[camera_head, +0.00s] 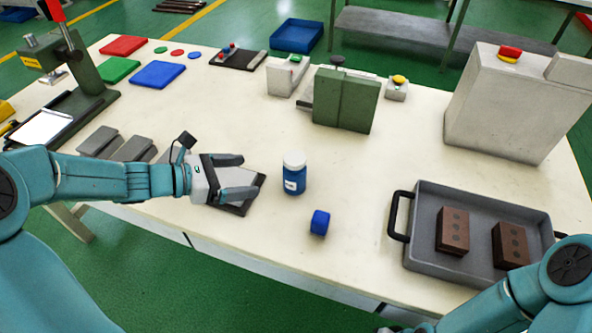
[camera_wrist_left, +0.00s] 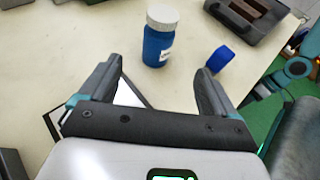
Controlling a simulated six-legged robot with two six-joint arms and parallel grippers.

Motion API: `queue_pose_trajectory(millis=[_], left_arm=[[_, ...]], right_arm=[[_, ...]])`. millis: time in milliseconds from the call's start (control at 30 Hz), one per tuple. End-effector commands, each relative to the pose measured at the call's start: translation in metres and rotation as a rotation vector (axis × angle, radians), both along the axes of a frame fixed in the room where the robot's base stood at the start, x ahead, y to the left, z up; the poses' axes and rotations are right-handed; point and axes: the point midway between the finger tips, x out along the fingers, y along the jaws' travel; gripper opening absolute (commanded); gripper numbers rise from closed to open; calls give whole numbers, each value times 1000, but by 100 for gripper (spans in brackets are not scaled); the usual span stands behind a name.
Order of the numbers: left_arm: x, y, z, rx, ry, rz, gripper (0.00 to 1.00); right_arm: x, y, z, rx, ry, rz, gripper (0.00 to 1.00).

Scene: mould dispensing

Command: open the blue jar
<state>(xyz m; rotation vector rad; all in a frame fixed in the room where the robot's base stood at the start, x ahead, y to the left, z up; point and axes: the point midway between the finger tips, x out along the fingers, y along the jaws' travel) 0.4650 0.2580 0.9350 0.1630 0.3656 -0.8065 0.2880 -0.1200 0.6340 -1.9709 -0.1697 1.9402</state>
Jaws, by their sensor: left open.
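The blue jar (camera_head: 294,177) stands upright on the table with its white lid (camera_head: 294,160) on. In the left wrist view the jar (camera_wrist_left: 158,45) is ahead of the fingers, between their lines, with its white lid (camera_wrist_left: 162,16) on top. My left gripper (camera_head: 243,176) is open and empty, just left of the jar and apart from it, its fingers pointing toward it. The left gripper also shows in the left wrist view (camera_wrist_left: 157,92). My right arm enters at the lower right of the head view; its gripper fingers cannot be made out.
A blue cube (camera_head: 320,222) lies right of and nearer than the jar. A grey tray (camera_head: 408,262) with two brown blocks (camera_head: 453,231) is at the right. A dark flat plate (camera_head: 256,187) lies under my left gripper. A green box (camera_head: 346,101) stands behind the jar.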

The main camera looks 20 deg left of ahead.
Motion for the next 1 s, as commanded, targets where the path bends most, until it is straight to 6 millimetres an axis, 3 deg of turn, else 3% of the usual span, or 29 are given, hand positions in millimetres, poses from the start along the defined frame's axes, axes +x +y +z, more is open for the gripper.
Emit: queue_pose_trajectory(millis=[300, 567, 800, 1000], left_arm=[[41, -51, -30, -2, 3, -6, 91], [59, -66, -38, 1, 2, -3, 91], [85, -89, -53, 0, 3, -5, 91], [94, -96, -57, 1, 1, -2, 91]], right_arm=[[0, 0, -6, 0, 0, 0, 43], [0, 0, -6, 0, 0, 0, 43], [0, 0, -4, 0, 0, 0, 43], [0, 0, -4, 0, 0, 0, 43]])
